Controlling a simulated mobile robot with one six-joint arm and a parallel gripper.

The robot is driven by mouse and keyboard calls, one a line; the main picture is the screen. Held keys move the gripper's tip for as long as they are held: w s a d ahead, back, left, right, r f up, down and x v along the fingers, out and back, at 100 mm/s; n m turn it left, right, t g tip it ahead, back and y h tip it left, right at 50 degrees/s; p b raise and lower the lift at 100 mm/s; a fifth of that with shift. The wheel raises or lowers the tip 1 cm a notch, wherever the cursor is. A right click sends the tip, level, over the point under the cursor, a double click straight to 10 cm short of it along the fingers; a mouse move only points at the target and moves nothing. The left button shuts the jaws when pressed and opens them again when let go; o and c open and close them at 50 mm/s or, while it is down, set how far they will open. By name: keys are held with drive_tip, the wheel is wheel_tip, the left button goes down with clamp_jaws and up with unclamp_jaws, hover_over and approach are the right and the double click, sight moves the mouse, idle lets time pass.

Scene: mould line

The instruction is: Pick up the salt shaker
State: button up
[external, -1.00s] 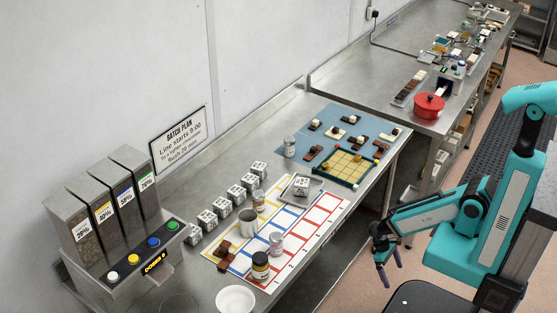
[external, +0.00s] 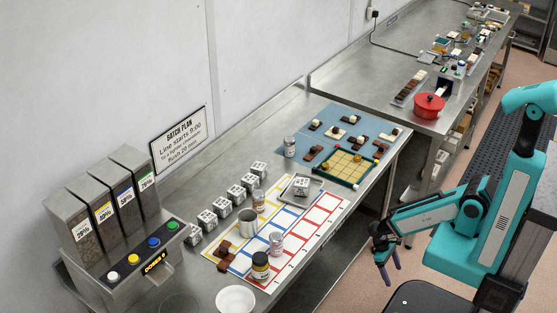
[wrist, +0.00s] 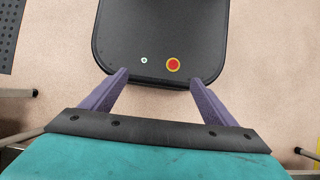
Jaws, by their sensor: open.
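Several small shaker-like jars stand on the near steel bench in the external view. One silvery-lidded jar (external: 276,243) is on the coloured grid sheet, another (external: 259,201) is by the small dice-like blocks, and a third (external: 290,146) is on the blue mat. Labels are too small to read, so I cannot tell which is the salt shaker. My gripper (external: 389,274) is open and empty, off the bench's right side and well away from the jars. In the wrist view my gripper (wrist: 160,80) points down over my base and the floor, with no jar in view.
A dark jar with a yellow label (external: 261,266), a metal cup (external: 247,222) and a white bowl (external: 235,300) stand close by on the bench. A dispenser (external: 115,220) is at the left. A red pot (external: 429,106) is on the far bench. Floor lies between my gripper and the bench.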

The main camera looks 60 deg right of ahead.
drive_tip(key=c, duration=0.4)
